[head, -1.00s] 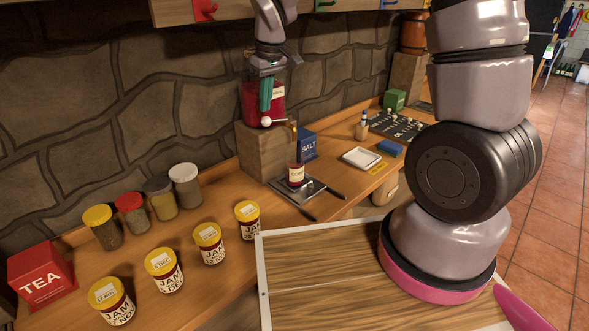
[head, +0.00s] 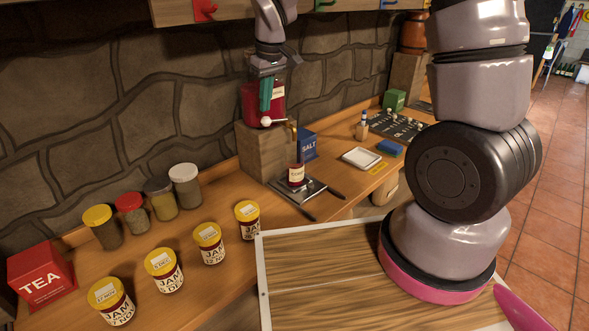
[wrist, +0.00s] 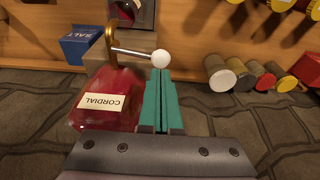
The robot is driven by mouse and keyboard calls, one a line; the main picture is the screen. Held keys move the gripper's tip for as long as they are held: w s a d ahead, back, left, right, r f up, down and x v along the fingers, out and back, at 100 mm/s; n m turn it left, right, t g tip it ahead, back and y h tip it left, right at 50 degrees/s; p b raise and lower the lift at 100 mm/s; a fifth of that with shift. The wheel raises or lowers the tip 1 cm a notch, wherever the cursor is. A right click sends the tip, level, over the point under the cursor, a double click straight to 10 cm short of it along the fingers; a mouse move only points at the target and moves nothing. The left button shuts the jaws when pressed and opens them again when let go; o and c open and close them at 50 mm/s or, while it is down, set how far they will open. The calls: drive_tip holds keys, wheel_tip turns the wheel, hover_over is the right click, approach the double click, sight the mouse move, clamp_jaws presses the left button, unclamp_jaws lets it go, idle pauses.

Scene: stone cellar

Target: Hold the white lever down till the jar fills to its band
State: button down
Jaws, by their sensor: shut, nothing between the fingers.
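The white lever (head: 266,121) has a round ball end. In the wrist view its ball (wrist: 161,58) sits on a metal rod beside the brass spout (wrist: 110,40). My gripper (head: 265,108) is shut and empty, its teal fingers pointing down at the ball. In the wrist view the fingertips (wrist: 160,72) are right at the ball; I cannot tell whether they press it. The red cordial vessel (head: 279,96) stands on a wooden block (head: 264,151). The small labelled jar (head: 296,175) stands below the spout on a dark plate; its fill level and band are too small to read.
A blue salt box (head: 308,145) stands just right of the block. A white tray (head: 362,158) and a blue block (head: 390,149) lie farther right. Several yellow-lidded jam jars (head: 209,243) and spice jars (head: 186,185) stand to the left. The stone wall is close behind.

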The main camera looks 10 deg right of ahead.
drive_tip(key=shift+f, duration=0.25)
idle(0.4)
drive_tip(key=shift+f, duration=1.8)
drive_tip(key=shift+r, duration=0.45)
idle(5.1)
